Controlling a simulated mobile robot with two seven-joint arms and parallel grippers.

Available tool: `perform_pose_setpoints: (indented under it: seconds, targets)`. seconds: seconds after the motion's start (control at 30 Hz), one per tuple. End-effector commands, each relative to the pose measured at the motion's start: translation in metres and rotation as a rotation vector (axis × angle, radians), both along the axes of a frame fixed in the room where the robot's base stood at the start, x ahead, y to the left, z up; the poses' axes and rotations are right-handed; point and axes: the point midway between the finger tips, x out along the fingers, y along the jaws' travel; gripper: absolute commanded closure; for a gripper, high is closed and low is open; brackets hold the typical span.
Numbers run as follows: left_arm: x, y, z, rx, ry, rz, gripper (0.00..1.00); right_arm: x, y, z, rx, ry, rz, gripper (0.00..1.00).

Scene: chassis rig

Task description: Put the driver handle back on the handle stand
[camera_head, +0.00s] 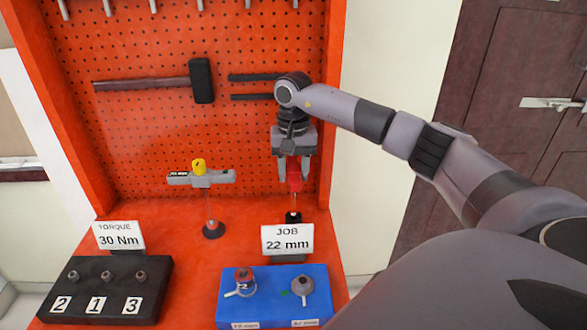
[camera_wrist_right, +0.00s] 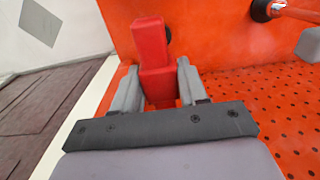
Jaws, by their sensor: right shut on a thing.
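My right gripper (camera_head: 294,178) is shut on the red driver handle (camera_head: 295,186), just above the handle stand (camera_head: 293,217) at the right of the orange bench. The stand shows as a small black base with a thin pale post under the handle. I cannot tell whether the handle rests on the post. In the right wrist view the red handle (camera_wrist_right: 151,45) sits between the grey fingers (camera_wrist_right: 157,82). It hides most of the stand, whose dark base (camera_wrist_right: 168,35) shows at its edge. My left gripper is not in view.
A grey tool with a yellow knob (camera_head: 199,167) rests on its own stand (camera_head: 213,230) to the left. The "JOB 22 mm" sign (camera_head: 288,240) and blue tray (camera_head: 228,308) are in front. A black numbered block (camera_head: 73,268) is front left; the pegboard (camera_head: 130,140) is behind.

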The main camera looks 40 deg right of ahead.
Motion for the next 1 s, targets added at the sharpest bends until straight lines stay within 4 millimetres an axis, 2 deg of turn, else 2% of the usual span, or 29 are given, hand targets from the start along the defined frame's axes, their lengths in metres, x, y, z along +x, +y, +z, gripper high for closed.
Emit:
perform_pose_setpoints:
  seconds: [0.47, 0.5, 0.57, 0.87, 1.0]
  targets:
    - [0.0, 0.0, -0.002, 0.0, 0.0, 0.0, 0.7, 0.0, 0.0, -0.004, 0.0, 0.0, 0.0, 0.96]
    - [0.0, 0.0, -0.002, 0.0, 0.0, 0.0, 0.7, 0.0, 0.0, -0.004, 0.0, 0.0, 0.0, 0.48]
    - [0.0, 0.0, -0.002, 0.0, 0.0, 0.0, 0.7, 0.0, 0.0, -0.004, 0.0, 0.0, 0.0, 0.28]
    - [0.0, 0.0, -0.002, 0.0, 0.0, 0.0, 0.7, 0.0, 0.0, -0.003, -0.001, 0.001, 0.0, 0.28]
    - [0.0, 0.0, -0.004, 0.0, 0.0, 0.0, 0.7, 0.001, 0.0, 0.01, -0.001, -0.002, 0.0, 0.28]
